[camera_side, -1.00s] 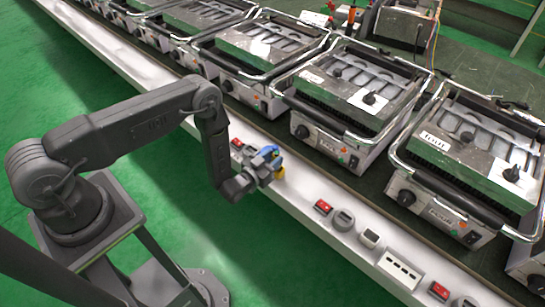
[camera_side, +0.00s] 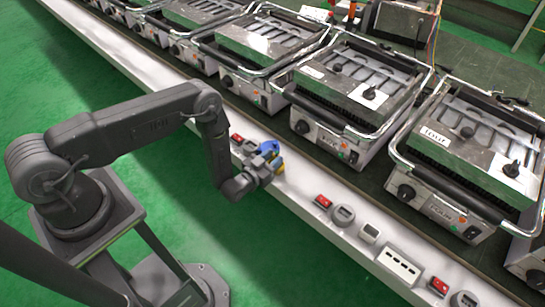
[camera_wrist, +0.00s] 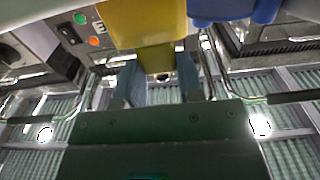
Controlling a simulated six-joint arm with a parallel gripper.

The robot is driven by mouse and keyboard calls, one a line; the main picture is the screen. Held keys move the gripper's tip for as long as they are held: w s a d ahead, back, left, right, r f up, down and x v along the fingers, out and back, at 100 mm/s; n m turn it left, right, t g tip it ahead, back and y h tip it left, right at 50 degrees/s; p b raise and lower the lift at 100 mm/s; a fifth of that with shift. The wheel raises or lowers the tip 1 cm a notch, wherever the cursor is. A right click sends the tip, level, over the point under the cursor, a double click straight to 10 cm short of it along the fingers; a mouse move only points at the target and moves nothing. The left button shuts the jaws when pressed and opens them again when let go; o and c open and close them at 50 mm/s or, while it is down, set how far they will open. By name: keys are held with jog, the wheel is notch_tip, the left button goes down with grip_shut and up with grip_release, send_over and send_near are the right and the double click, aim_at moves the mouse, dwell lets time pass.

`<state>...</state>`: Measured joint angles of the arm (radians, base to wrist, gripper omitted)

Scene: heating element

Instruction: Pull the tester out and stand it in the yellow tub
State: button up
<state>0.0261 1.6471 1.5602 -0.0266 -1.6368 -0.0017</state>
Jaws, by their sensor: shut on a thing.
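My gripper (camera_wrist: 157,82) is shut on a narrow yellow stem below a wider yellow body, which I take to be the tester (camera_wrist: 145,22). In the side view my gripper (camera_side: 271,166) is low over the pale front ledge, and a little yellow (camera_side: 279,164) shows at its tip. A blue thing (camera_wrist: 235,8) is just right of the yellow body in the wrist view. It also shows above my gripper in the side view (camera_side: 268,147). I cannot tell whether blue and yellow are joined. I cannot make out a separate yellow tub.
The ledge (camera_side: 335,233) carries a red switch (camera_side: 323,201), a round dial (camera_side: 343,215), a small meter (camera_side: 369,233) and a white socket strip (camera_side: 399,266) right of my gripper. Several contact grills (camera_side: 350,85) stand in a row behind. Green floor is open in front.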

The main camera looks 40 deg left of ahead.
jog(key=shift+f, duration=0.2)
jog(key=o, duration=1.1)
jog(key=shift+s, duration=0.1)
jog(key=s, duration=1.2)
jog(key=shift+w, duration=0.1)
